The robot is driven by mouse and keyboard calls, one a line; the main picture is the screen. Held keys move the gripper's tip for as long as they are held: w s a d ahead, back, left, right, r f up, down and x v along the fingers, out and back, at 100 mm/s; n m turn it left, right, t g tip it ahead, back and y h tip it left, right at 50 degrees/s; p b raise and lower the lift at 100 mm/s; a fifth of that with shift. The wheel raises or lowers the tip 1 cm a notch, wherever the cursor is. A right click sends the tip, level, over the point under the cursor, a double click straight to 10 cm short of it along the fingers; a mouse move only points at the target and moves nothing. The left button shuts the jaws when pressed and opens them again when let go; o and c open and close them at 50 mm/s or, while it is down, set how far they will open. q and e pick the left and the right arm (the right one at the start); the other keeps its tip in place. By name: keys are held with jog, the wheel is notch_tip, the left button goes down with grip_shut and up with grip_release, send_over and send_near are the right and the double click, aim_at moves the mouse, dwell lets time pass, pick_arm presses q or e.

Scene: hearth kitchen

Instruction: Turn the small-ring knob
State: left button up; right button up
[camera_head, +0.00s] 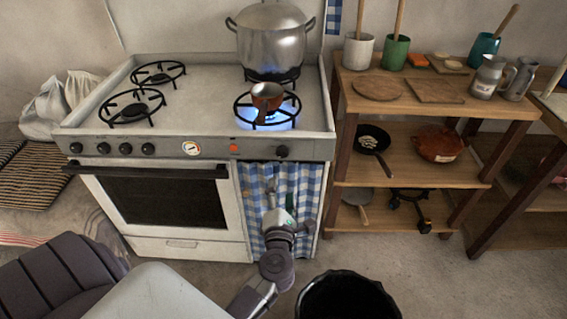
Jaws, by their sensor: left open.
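The white stove (215,125) stands against the wall with a row of knobs on its front panel. Several black knobs (126,149) are on the left, and a single black knob (282,152) is at the far right, above the checked curtain. I cannot tell from markings which is the small-ring knob. My left gripper (279,197) is open and empty, low in front of the curtain and below the right knob, apart from it. My right gripper is not in view.
Blue flames burn under a large metal pot (272,42) and a small copper pan (267,97). The oven handle (145,171) juts out left of the curtain. A wooden shelf (440,112) stands to the right. A dark round shape (347,295) is at the bottom.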

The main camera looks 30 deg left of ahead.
aim_at(283, 155)
pick_arm(q)
jog(key=x, duration=1.3)
jog(key=shift+w+a+r, duration=0.15)
jog(key=shift+w+a, duration=0.1)
jog(key=shift+a, duration=0.05)
jog(key=c, duration=1.1)
